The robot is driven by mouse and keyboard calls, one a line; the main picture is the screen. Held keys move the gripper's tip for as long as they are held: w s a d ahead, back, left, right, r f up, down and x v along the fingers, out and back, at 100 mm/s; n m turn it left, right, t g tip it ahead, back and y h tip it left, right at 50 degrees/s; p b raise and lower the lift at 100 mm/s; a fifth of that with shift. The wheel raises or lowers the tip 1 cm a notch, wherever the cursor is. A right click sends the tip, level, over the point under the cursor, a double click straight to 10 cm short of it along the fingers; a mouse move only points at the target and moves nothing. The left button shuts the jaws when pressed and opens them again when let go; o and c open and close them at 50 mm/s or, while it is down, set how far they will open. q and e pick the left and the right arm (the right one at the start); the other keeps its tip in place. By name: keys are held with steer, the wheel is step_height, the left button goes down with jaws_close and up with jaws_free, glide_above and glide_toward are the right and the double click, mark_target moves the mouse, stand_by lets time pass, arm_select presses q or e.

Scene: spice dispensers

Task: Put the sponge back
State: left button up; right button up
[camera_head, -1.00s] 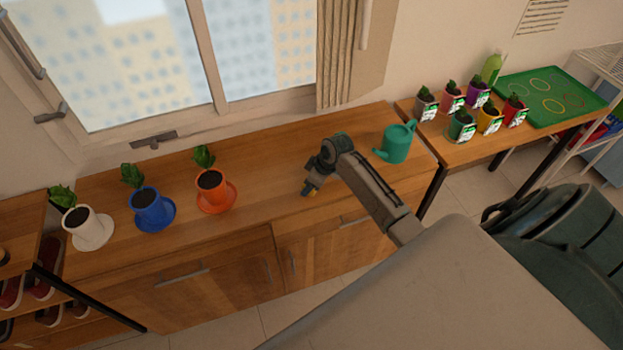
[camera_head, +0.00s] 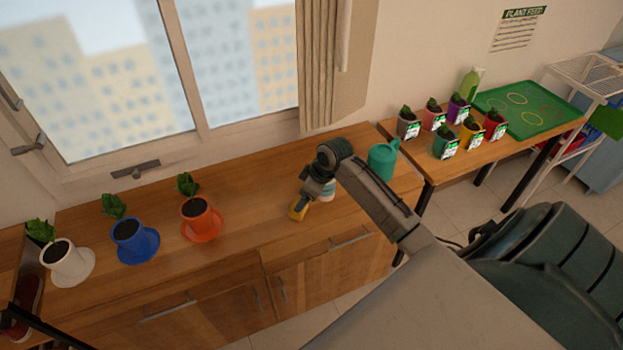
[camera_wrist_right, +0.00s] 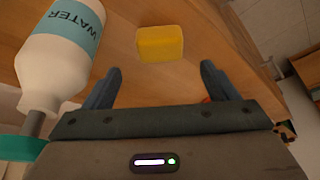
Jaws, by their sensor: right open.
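The yellow sponge (camera_wrist_right: 160,43) is a small block on the wooden cabinet top. In the wrist view it sits just past my right fingertips, centred between them and apart from both fingers. My right gripper (camera_wrist_right: 161,70) is open and empty. In the head view the gripper (camera_head: 302,201) is low over the cabinet top near its front, with the sponge (camera_head: 298,211) at its tips. My left gripper is not in view.
A white bottle labelled WATER (camera_wrist_right: 62,60) stands close to the left of my gripper. A teal watering can (camera_head: 383,161) is to the right. White (camera_head: 68,262), blue (camera_head: 136,243) and orange (camera_head: 201,219) pots stand left. A side table holds several small plants and a green tray (camera_head: 530,108).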

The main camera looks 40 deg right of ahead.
steer(key=shift+b+v, duration=0.35)
steer(key=shift+v, duration=1.95)
steer(key=s+a+f+m+h, duration=0.1)
steer(key=s+a+f, duration=0.25)
steer(key=s, duration=0.25)
steer(key=s+a+f, duration=0.3)
steer(key=s+a, duration=0.2)
steer(key=s, duration=0.2)
steer(key=s+a+r+m+h, duration=0.1)
steer(key=s+a+m, duration=0.1)
steer(key=s, duration=0.6)
steer(key=s+a+r+m+h, duration=0.1)
steer(key=s+r+m, duration=0.1)
steer(key=s, duration=0.5)
step_height(320, 180, down, 32)
steer(key=d+g+b, duration=0.1)
steer(key=d+b, duration=0.2)
steer(key=s+f+g+b, duration=0.1)
steer(key=s+f+b, duration=0.1)
steer(key=s+f, duration=1.6)
step_height(320, 180, down, 4)
steer(key=shift+d+f+m+g, duration=0.1)
steer(key=shift+d+m+g, duration=0.2)
steer(key=shift+d+m, duration=0.15)
